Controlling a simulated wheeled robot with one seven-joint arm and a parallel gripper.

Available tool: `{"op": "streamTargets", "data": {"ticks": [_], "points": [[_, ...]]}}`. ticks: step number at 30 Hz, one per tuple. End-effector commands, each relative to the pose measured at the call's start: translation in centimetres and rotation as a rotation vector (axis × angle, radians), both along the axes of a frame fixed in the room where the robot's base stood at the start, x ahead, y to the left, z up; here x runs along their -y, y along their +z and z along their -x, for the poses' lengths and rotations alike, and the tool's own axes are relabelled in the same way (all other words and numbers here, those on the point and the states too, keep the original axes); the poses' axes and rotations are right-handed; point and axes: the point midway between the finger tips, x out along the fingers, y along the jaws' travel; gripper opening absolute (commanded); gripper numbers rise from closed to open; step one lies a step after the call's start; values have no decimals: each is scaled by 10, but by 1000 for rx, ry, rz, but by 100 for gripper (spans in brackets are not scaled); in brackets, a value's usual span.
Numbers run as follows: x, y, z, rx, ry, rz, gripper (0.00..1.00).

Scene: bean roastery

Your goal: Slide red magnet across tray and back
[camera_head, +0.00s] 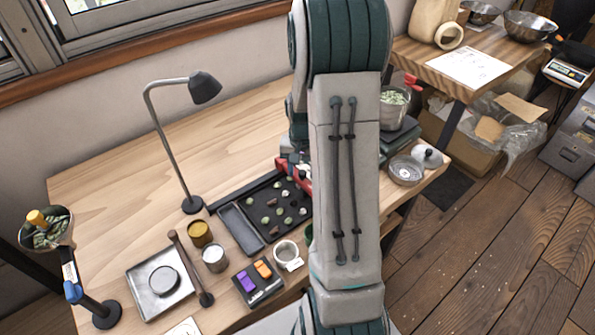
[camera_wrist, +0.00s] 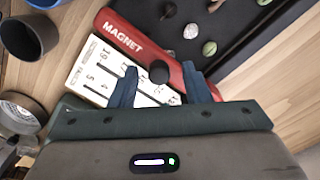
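The red magnet (camera_wrist: 140,48) is a long bar marked MAGNET with a black knob (camera_wrist: 159,72) on top. In the wrist view it lies diagonally beside the dark tray (camera_wrist: 233,40), partly over a white numbered card (camera_wrist: 88,68). My gripper (camera_wrist: 160,66) is open, its two blue fingers apart on either side of the knob, with gaps visible. In the head view my arm hides most of the magnet; a red part (camera_head: 304,178) shows at the right end of the black tray (camera_head: 241,229). The tray holds scattered green, pale and dark beans.
Tins (camera_head: 199,233), a white cup (camera_head: 287,254), a block with purple and orange pieces (camera_head: 258,283) and a metal plate (camera_head: 160,283) are in front and left. The table's back left is clear.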

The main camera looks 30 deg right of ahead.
Motion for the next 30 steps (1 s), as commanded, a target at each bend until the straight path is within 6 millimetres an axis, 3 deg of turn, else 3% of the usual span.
{"op": "streamTargets", "data": {"ticks": [7, 11, 24, 30], "points": [[1, 1, 1, -2, -3, 0, 43], [1, 13, 1, -1, -3, 1, 43], [1, 108, 2, 3, -2, 1, 43], [0, 132, 3, 0, -1, 0, 43]]}}
